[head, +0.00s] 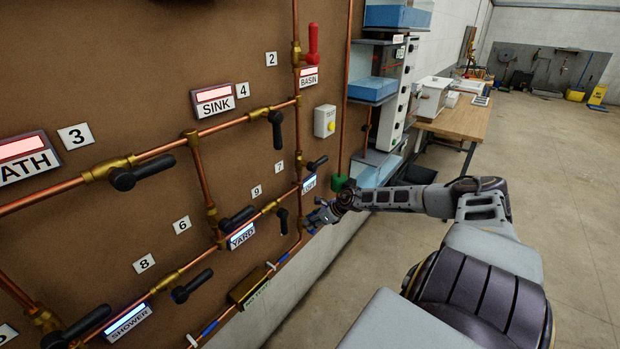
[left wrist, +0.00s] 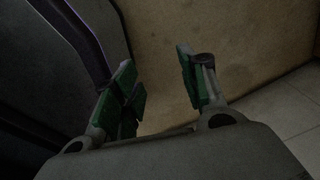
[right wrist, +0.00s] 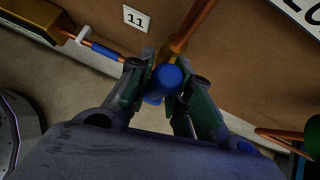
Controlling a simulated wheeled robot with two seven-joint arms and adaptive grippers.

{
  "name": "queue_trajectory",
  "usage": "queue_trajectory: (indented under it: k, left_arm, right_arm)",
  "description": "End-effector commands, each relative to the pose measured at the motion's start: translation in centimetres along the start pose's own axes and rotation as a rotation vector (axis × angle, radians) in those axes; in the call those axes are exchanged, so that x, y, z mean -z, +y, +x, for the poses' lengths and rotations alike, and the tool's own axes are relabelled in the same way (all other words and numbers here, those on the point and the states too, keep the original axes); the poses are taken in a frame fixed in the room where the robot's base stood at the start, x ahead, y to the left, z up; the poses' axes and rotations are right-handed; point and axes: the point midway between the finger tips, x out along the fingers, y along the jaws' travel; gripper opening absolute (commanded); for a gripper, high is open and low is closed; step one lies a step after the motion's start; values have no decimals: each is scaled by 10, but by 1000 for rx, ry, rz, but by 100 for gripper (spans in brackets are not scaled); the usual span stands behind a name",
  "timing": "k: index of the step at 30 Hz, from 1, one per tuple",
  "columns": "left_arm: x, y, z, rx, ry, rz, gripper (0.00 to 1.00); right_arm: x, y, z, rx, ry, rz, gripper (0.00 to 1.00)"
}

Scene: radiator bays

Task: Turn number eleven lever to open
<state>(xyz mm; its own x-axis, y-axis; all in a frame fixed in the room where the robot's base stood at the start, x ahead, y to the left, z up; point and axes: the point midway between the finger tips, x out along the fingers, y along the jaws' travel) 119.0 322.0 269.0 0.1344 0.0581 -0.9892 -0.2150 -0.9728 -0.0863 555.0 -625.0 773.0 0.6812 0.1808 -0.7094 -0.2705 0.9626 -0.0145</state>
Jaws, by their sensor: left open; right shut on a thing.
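The number 11 tag (right wrist: 135,18) shows on the brown board in the right wrist view. Beside it a copper pipe runs down to a brass fitting with a blue lever (right wrist: 168,77), seen nearly end-on. My right gripper (right wrist: 165,84) is shut on this blue lever, one finger on each side. In the head view my right gripper (head: 318,217) is at the board's lower right edge, and it mostly hides the lever. My left gripper (left wrist: 158,75) is open and empty in the left wrist view, and out of the head view.
The board carries copper pipes with several black levers, such as the one by tag 9 (head: 237,220), and a red lever (head: 313,45). Open floor (head: 560,190) lies to the right.

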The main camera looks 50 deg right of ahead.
Motion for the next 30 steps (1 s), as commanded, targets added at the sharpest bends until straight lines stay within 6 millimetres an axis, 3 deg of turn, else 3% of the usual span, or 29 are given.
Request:
queue_trajectory:
  k: [8, 9, 14, 20, 24, 30]
  left_arm:
    - [3, 5, 0, -5, 3, -3, 42]
    - [4, 5, 0, -5, 4, -3, 42]
    - [11, 2, 1, -2, 12, -2, 42]
    - [16, -3, 1, 3, 18, -1, 42]
    - [6, -7, 1, 7, 8, 3, 42]
    - [7, -4, 0, 4, 8, 1, 42]
  right_arm:
    - [2, 2, 1, -3, 2, -2, 0]
    - [2, 2, 1, -3, 2, -2, 23]
    - [1, 1, 1, -2, 2, -2, 42]
    - [0, 1, 0, -1, 1, -1, 42]
    - [0, 0, 0, -1, 0, -1, 42]
    - [-3, 0, -4, 0, 0, -2, 42]
